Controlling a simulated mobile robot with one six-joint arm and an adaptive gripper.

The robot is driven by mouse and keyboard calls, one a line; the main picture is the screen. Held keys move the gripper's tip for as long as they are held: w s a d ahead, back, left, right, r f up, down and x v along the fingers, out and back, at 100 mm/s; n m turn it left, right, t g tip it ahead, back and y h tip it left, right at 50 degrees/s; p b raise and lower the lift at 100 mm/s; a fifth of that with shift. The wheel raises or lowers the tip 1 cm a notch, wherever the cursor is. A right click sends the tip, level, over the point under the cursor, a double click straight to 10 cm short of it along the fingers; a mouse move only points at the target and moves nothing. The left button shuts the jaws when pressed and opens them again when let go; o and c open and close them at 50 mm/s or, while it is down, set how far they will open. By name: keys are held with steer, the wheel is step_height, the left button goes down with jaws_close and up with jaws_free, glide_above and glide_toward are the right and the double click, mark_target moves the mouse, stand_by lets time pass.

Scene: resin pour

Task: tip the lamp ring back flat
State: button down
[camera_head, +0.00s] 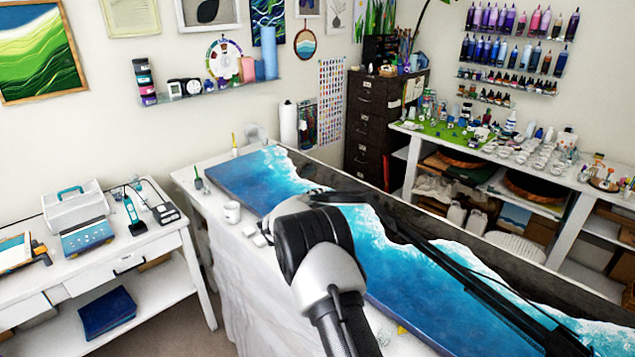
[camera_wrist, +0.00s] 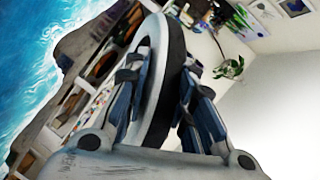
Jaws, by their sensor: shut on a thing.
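In the wrist view, the lamp ring (camera_wrist: 175,65) is a round band with a pale face and a dark rim, seen steeply from the side. My gripper (camera_wrist: 163,72) is shut on it, one finger on each side of the band. The fingers hide part of the ring. In the head view, my arm covers the middle of the bench, and I cannot make out the ring or fingers clearly. A long dark slim arm (camera_head: 465,270) slants over the blue-and-white resin panel (camera_head: 240,185) from the lower right towards my wrist.
A white mug (camera_head: 232,212) stands at the panel's left edge. A white side table (camera_head: 125,262) with a case (camera_head: 75,205) is at the left. A shelf unit (camera_head: 560,225) with many small cups is at the right, beside dark drawers (camera_head: 375,120).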

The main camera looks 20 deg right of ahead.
steer(key=shift+s+d+f+n+g+p, duration=0.1)
steer(key=shift+s+f+n+g+p, duration=0.15)
steer(key=shift+f, duration=0.55)
steer(key=shift+s+f+n+g+p, duration=0.15)
steer(key=shift+f+n+g+p, duration=0.1)
steer(key=shift+f, duration=0.55)
steer(key=c, duration=1.8)
jaws_free()
steer(key=shift+o, duration=1.3)
steer(key=shift+s+d+r, duration=0.1)
steer(key=shift+s, duration=0.05)
steer(key=shift+o, duration=0.9)
steer(key=v, duration=1.2)
steer(key=shift+r, duration=0.1)
